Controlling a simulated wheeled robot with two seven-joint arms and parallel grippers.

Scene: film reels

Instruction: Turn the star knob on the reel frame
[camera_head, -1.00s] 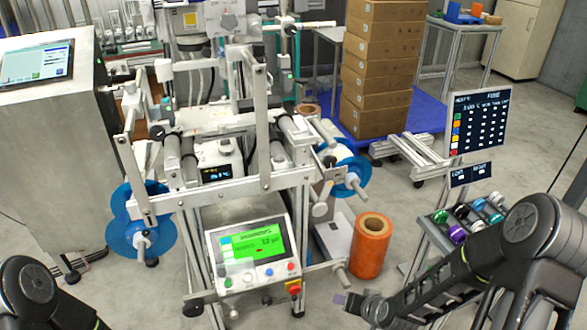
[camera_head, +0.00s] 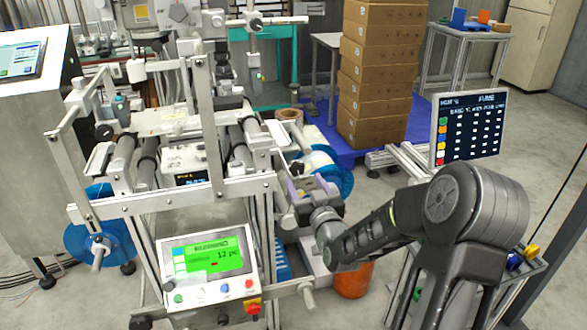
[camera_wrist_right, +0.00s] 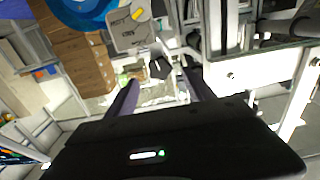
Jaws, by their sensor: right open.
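The reel frame (camera_head: 205,193) is a white metal machine left of centre in the head view, with rollers and blue reels at its sides. My right gripper (camera_head: 307,186) reaches its right side, next to the right-hand blue reel (camera_head: 338,178). In the right wrist view, a dark star knob (camera_wrist_right: 160,68) shows between the tips of the two purple-grey fingers of my right gripper (camera_wrist_right: 160,77). The fingers stand apart on either side of it; contact cannot be told. In the head view I cannot make out the knob near the gripper. My left gripper is out of view.
A control panel (camera_head: 212,262) with a green screen sits at the frame's front. An orange roll (camera_head: 352,281) stands on the floor under my right arm. Stacked cartons (camera_head: 381,75) stand behind on a blue pallet. A dark screen (camera_head: 470,128) stands at right.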

